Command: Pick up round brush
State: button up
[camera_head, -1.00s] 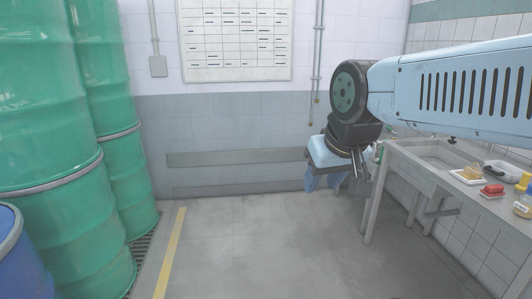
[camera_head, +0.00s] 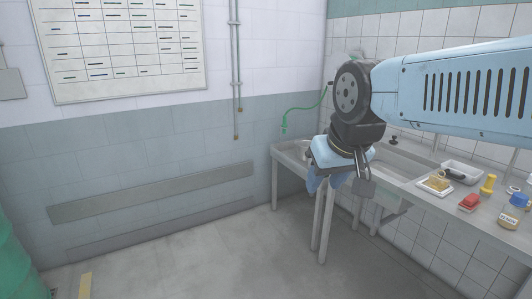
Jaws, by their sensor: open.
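My gripper (camera_head: 325,186) hangs from the arm in front of the sink counter, pointing down, with its blue fingers apart and nothing visible between them. No round brush can be made out for certain. Small items stand on the counter to the right of my gripper. A yellow upright item with a knob-like top (camera_head: 488,186) is among them, but I cannot tell whether it is a brush. A yellowish item (camera_head: 437,184) lies on a small white tray (camera_head: 423,187).
The counter (camera_head: 450,211) with a sink runs along the right tiled wall. A white dish (camera_head: 472,170) and a labelled jar (camera_head: 511,213) stand on it. A green hose (camera_head: 303,108) hangs at the corner. A green drum (camera_head: 14,258) stands at lower left. The middle floor is clear.

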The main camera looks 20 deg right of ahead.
aim_at(487, 191)
jog(key=z, duration=0.4)
jog(key=i, duration=0.9)
jog(key=z, duration=1.05)
jog(key=i, duration=0.8)
jog(key=z, duration=0.4)
jog(key=k, duration=0.8)
jog(key=z, duration=0.2)
jog(key=i, duration=0.8)
jog(key=u, duration=0.05)
